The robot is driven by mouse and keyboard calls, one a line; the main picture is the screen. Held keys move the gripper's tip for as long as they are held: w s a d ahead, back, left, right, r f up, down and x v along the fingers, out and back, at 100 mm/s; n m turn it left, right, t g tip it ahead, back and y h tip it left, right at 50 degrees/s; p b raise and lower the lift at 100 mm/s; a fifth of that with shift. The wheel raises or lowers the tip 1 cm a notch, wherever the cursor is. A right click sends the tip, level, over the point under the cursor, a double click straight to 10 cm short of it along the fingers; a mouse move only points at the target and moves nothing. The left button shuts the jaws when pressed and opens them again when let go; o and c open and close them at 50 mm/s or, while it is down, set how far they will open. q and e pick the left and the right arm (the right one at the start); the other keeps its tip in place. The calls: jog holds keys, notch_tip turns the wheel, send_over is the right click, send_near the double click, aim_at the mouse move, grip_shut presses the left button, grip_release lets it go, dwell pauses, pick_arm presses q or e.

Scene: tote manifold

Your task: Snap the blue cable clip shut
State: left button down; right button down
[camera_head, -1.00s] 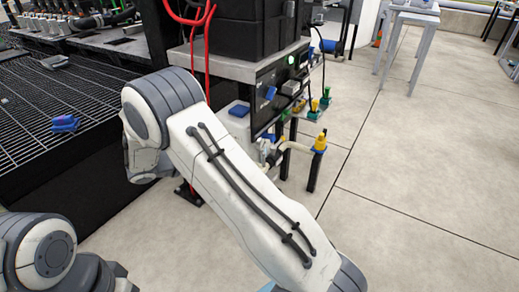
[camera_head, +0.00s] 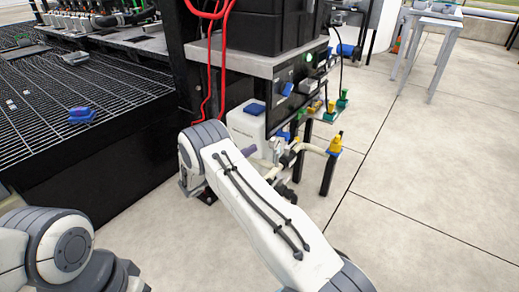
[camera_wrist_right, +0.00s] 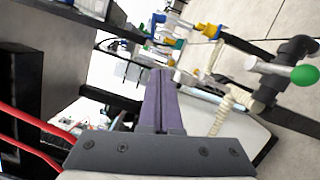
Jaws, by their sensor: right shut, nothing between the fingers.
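Several small blue parts show, and I cannot tell for sure which is the cable clip. One blue part (camera_head: 283,135) sits low by the pale hose below the panel; whether it is open or shut is too small to tell. A blue piece also shows beyond my fingers in the right wrist view (camera_wrist_right: 158,20). My right gripper (camera_wrist_right: 161,72) is shut and empty, its purple fingers together and pointing toward the valves and hose. In the head view my right arm's link hides most of the hand. My left arm is at the lower left, its gripper outside the frame.
A black panel (camera_head: 295,95) carries a blue knob (camera_head: 288,88). A yellow-topped post (camera_head: 335,145) and green fitting (camera_head: 342,97) stand right of it. Red cables (camera_head: 226,60) hang at left. Another blue object (camera_head: 81,116) lies on the grating.

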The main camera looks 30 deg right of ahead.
aim_at(284, 137)
jog(key=s+d+r+b, duration=0.1)
jog(key=d+b, duration=0.3)
jog(key=d, duration=0.5)
jog(key=shift+s+d+r, duration=0.25)
jog(key=shift+s+d, duration=0.15)
jog(key=shift+s, duration=0.25)
jog(key=shift+d, duration=0.1)
